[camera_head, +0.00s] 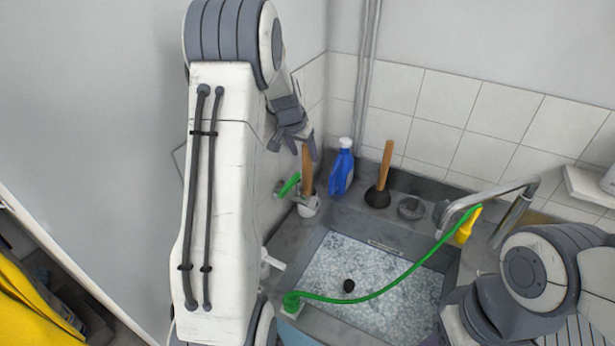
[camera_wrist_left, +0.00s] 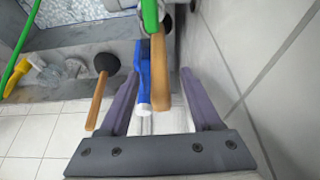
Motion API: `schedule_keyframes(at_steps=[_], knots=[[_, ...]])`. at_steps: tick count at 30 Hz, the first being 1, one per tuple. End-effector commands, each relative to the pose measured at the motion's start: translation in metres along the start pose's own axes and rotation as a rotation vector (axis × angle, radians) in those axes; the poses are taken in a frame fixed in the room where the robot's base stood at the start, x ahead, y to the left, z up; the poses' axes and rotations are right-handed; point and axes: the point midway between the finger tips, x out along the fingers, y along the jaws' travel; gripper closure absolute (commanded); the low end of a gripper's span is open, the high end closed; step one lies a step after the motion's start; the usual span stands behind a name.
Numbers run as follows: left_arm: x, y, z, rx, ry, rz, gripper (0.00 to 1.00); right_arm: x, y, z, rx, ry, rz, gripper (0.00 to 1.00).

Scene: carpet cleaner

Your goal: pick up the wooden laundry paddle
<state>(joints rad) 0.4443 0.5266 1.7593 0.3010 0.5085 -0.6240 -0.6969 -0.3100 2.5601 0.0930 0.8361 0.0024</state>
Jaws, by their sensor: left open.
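The wooden laundry paddle (camera_head: 307,168) stands upright in a white holder (camera_head: 308,205) at the back left corner of the sink; only its handle shows. My left gripper (camera_head: 302,146) is open at the top of the handle. In the left wrist view the paddle (camera_wrist_left: 187,88) lies between the spread fingers of my left gripper (camera_wrist_left: 162,82), nearer the right finger, with no clear contact.
A blue bottle (camera_head: 342,168) and a plunger (camera_head: 380,180) stand right of the paddle. A green hose (camera_head: 375,293) crosses the sink (camera_head: 322,318) from the tap (camera_head: 487,193). A tiled wall (camera_wrist_left: 240,50) is close beside my left gripper's right finger.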

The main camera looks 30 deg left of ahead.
Motion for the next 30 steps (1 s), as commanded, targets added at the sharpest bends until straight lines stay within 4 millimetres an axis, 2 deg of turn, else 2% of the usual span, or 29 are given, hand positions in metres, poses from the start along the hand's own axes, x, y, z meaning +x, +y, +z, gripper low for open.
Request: schedule_keyframes(at_steps=[8,12,21,22,26,27,30], knots=[[0.029,0.001,0.000,0.001,-0.006,0.002,0.35,-0.024,-0.002,-0.001,-0.004,0.000,0.000,0.50],[0.047,0.001,0.000,0.001,-0.002,0.001,0.35,-0.028,-0.002,-0.002,-0.005,0.000,0.000,0.50],[0.053,0.000,0.000,0.002,0.000,0.000,0.35,-0.028,-0.002,-0.001,-0.005,0.000,0.000,0.50],[0.053,0.000,0.000,0.001,0.000,0.000,0.43,-0.028,-0.002,-0.001,-0.005,0.000,0.000,0.50],[0.053,0.000,0.000,0.001,0.000,0.000,0.92,-0.028,-0.002,-0.001,-0.005,0.000,0.000,0.50],[0.053,0.000,0.000,0.001,0.000,0.000,1.00,-0.028,-0.002,-0.001,-0.005,0.000,0.000,0.50],[0.053,0.000,0.000,0.001,0.000,0.000,1.00,-0.028,-0.002,-0.002,-0.005,0.000,0.000,0.50]])
